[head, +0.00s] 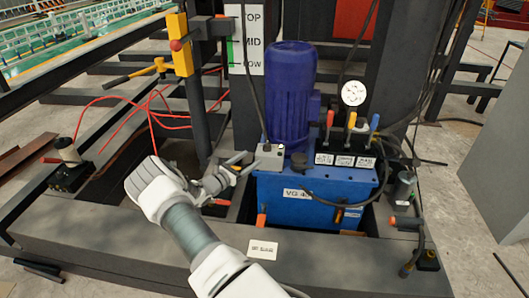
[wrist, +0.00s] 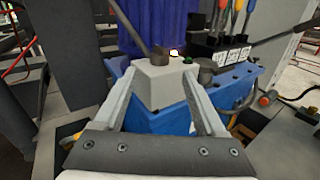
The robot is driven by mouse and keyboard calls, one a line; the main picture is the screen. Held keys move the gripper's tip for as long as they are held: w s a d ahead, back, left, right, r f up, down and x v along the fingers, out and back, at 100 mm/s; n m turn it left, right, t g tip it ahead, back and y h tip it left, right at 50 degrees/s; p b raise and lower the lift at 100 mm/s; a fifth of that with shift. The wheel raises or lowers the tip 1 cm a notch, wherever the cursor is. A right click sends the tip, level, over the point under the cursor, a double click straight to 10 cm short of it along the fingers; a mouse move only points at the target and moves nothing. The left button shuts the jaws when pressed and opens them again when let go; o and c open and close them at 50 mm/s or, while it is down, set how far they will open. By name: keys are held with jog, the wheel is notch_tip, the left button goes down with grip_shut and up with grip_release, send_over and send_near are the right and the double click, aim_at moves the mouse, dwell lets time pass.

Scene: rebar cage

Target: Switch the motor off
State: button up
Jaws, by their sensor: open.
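The blue finned motor (head: 292,95) stands upright on the blue power unit tank (head: 310,190); its lower part shows in the wrist view (wrist: 155,25). A small grey switch box (head: 268,157) sits at the motor's left foot on the tank top. In the wrist view the box (wrist: 160,90) has a pale, lit-looking button (wrist: 173,53) and a green button (wrist: 187,60) on top. A dark cable or conduit reaches its top. My gripper (head: 241,164) is open and empty just left of the box. In the wrist view its fingers (wrist: 161,75) appear on either side of the box; contact cannot be told.
Red, yellow and blue-handled levers (head: 350,124) stand on a black labelled block right of the motor, below a round gauge (head: 353,93). A black cap (wrist: 206,70) sits right of the box. A dark post (head: 196,100) rises left, and red hoses (head: 125,98) hang there.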

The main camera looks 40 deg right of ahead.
aim_at(264, 148)
jog(key=d, duration=0.3)
jog(key=d+b, duration=0.1)
jog(key=d, duration=0.2)
jog(key=w+d+b, duration=0.1)
jog(key=d, duration=0.2)
jog(key=shift+d, duration=0.1)
grip_shut()
